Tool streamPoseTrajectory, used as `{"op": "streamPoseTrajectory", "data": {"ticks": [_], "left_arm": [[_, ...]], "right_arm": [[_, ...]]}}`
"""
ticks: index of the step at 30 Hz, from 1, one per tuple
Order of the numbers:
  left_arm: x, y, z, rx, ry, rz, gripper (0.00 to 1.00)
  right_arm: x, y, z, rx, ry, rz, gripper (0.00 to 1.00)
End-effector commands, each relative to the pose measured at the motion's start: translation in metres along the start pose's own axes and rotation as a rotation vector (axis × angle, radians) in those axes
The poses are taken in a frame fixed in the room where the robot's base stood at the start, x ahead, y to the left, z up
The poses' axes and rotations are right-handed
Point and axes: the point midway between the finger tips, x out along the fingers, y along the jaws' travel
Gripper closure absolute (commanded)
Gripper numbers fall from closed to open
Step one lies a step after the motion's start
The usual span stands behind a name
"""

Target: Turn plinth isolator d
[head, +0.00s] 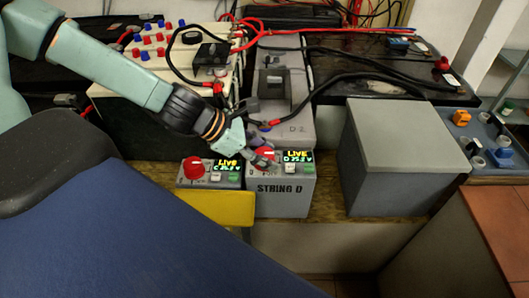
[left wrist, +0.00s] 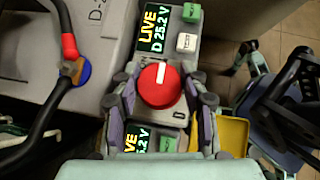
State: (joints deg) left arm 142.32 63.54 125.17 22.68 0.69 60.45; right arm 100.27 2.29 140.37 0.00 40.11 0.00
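The grey plinth marked STRING D (head: 281,200) carries a lit display (head: 297,157) reading LIVE and a D voltage. Its isolator is a round red knob with a white pointer line, seen whole in the left wrist view (left wrist: 158,86); the line points nearly straight up there. In the head view the knob is partly hidden by my left gripper (head: 262,158). In the left wrist view the fingers of my left gripper (left wrist: 160,103) stand apart on either side of the knob, with small gaps showing. My right gripper is in neither view.
A neighbouring unit with a red knob (head: 195,167) and a LIVE C display (head: 227,165) sits just left. A yellow box (head: 214,207) is in front of it. A large grey box (head: 395,155) stands to the right. Black cables (head: 340,85) run behind.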

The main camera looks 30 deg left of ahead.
Motion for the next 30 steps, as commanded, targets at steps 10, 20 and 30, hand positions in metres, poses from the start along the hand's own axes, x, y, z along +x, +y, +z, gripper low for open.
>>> {"op": "streamPoseTrajectory", "data": {"ticks": [10,20,30], "left_arm": [[0.0002,0.0001,-0.0005,0.000,0.001,0.000,0.89],[0.0004,0.0003,-0.0010,0.023,0.002,-0.022,0.89],[0.0001,0.0010,-0.0013,0.139,0.000,-0.137,0.89]], "right_arm": [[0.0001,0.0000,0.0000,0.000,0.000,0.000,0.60],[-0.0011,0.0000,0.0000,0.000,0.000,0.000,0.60],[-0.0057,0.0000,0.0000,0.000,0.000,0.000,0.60]]}}
